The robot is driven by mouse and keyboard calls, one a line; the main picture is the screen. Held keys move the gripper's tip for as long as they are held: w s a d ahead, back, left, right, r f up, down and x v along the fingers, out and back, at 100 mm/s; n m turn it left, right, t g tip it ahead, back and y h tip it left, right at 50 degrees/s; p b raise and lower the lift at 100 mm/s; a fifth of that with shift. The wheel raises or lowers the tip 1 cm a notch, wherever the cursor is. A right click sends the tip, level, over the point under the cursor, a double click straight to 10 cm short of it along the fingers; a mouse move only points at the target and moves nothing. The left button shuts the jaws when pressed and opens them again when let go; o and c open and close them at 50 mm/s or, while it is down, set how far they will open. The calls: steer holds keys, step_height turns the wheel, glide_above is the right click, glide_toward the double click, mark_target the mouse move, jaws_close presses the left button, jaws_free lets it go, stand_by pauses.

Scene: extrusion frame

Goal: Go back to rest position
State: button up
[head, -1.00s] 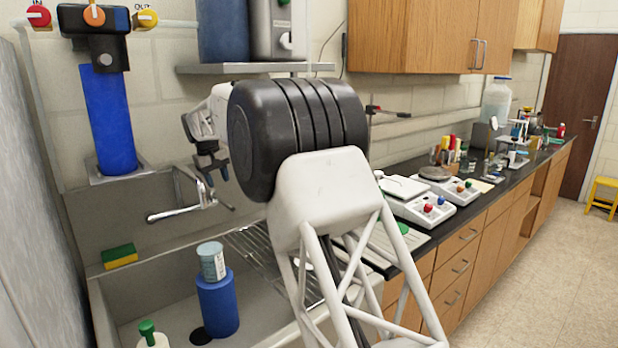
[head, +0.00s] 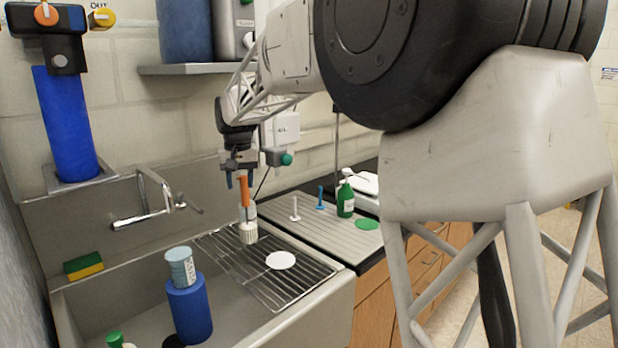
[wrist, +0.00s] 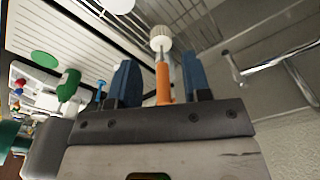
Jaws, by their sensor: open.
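My gripper (head: 240,182) points down above the drying rack beside the sink, its blue fingers apart. In the wrist view the fingers (wrist: 160,68) stand either side of an orange-handled brush (wrist: 163,82), with gaps visible on both sides. The brush also shows in the head view (head: 244,190), upright, with its white ribbed head (head: 248,233) low over the rack. I cannot tell whether that head touches the rack. The top of the handle is hidden by my gripper. No marker of a rest position shows.
The wire drying rack (head: 305,270) holds a white disc (head: 281,260). A blue bottle with a pale jar (head: 182,267) on top stands in the sink. The faucet (head: 150,215) is left of my gripper. A green bottle (head: 346,199) stands on the drainboard to the right.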

steer(key=s+d+m+t, duration=0.1)
steer(key=s+d+m, duration=0.1)
steer(key=s+d, duration=2.1)
steer(key=s+d+f, duration=0.3)
steer(key=s+d, duration=0.1)
steer(key=s, duration=0.4)
steer(key=s+d+f, duration=0.3)
steer(key=s+d, duration=0.2)
steer(key=s, duration=0.3)
steer(key=s+d+f+m, duration=0.1)
steer(key=s+d+f, duration=0.2)
steer(key=s+d, duration=0.2)
steer(key=s, duration=0.3)
steer(key=shift+s+f+t+h, duration=0.25)
steer(key=shift+f+t+h, duration=0.05)
steer(key=shift+f+t, duration=0.1)
